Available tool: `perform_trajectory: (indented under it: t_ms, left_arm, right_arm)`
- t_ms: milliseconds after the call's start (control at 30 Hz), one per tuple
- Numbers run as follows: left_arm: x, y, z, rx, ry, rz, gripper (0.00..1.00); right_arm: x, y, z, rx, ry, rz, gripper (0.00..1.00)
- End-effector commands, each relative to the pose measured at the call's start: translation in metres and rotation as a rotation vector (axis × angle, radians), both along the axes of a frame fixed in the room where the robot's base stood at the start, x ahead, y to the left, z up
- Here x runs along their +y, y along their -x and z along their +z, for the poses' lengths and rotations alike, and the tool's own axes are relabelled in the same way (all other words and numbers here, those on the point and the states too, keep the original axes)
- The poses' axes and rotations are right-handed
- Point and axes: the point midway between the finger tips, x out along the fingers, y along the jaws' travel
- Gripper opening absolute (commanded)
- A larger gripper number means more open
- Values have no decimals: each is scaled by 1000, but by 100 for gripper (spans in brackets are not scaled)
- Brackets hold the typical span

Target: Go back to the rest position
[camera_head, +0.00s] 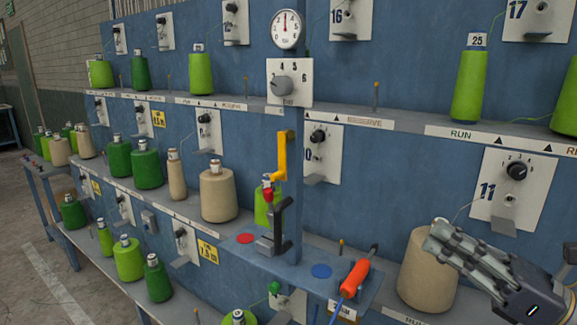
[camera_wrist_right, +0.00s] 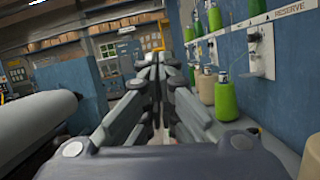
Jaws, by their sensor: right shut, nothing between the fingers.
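My right gripper (camera_head: 440,240) is at the lower right of the head view, in front of a large beige yarn cone (camera_head: 426,278) and partly covering it. Its fingers are shut and empty, pointing left. In the right wrist view the closed fingers (camera_wrist_right: 160,75) fill the middle, with nothing held. I cannot tell from these frames whether the gripper touches the cone. My left gripper is not in view.
A blue rack with shelves (camera_head: 395,123) carries several green and beige cones. An upright post with a yellow lever (camera_head: 282,155) stands there. Grey floor (camera_head: 45,275) is free at left.

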Motion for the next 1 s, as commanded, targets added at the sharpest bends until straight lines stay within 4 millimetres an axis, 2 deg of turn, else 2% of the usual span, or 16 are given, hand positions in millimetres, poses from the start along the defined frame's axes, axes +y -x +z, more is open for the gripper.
perform_trajectory:
  t_ms: [167, 367, 467, 567, 667, 767, 867, 1000]
  left_arm:
    - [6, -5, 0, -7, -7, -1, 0]
    - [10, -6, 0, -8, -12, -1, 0]
    - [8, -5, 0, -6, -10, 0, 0]
    - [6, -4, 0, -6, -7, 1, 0]
    - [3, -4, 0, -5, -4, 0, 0]
    - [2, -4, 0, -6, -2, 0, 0]
    - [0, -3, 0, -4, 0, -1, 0]
    - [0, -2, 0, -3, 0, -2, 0]
  right_arm:
    - [-5, -5, 4, 58, -170, -16, 0]
    - [-20, -14, 5, 156, -432, -52, 0]
    - [-34, -22, -3, 237, -619, -83, 0]
    - [-55, -32, -22, 354, -863, -134, 0]
    - [-77, -40, -56, 490, -1125, -203, 0]
    - [-95, -42, -104, 635, -1378, -289, 0]
    - [-104, -36, -161, 788, -1618, -397, 0]
    - [-100, -9, -249, 1007, -1930, -586, 0]
